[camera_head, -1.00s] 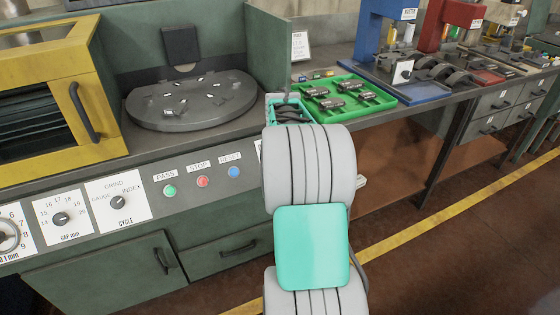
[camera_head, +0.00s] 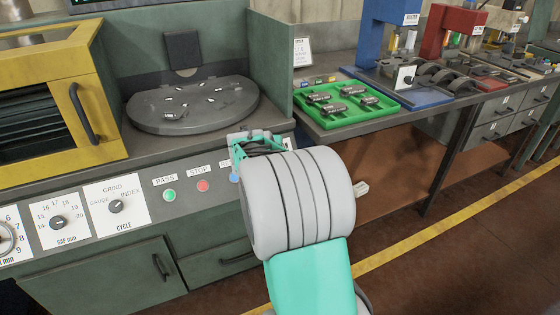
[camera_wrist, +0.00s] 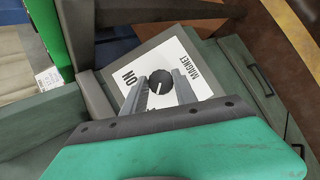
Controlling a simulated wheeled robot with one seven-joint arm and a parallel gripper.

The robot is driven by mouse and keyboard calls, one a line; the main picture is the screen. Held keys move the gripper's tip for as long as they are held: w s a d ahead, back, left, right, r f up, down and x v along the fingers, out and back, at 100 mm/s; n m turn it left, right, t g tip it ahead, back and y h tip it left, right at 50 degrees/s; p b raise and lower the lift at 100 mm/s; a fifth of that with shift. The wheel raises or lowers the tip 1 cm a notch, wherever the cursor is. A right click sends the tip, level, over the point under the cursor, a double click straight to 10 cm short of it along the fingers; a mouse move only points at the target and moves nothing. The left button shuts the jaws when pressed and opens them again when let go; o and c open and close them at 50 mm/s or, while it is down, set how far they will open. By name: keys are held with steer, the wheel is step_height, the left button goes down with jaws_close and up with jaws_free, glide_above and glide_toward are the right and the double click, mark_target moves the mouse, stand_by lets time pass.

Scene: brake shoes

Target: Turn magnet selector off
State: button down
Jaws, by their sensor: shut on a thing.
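The magnet selector is a white plate (camera_wrist: 203,82) marked MAGNET and ON, with a round black knob (camera_wrist: 160,82) at its middle. Other lettering on the plate is partly hidden by my fingers. In the wrist view my gripper (camera_wrist: 160,86) has one finger on each side of the knob and is shut on it. In the head view my gripper (camera_head: 243,148) is at the front panel by the reset button, and my arm hides the selector there.
Pass (camera_head: 169,196), stop (camera_head: 203,186) and reset (camera_head: 234,178) buttons lie left of my gripper. The cycle selector (camera_head: 116,206) is further left. A round plate (camera_head: 190,118) with small parts sits above. A green tray (camera_head: 350,122) holds several cylinders at right.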

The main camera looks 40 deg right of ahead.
steer(key=shift+a+n, duration=0.1)
steer(key=shift+n, duration=0.2)
steer(key=c, duration=1.1)
jaws_free()
steer(key=shift+w, duration=0.1)
steer(key=shift+o, duration=0.7)
steer(key=p+v, duration=0.1)
steer(key=v, duration=0.6)
steer(key=shift+s+a+r, duration=0.15)
steer(key=shift+s+a, duration=0.1)
steer(key=shift+a, duration=0.05)
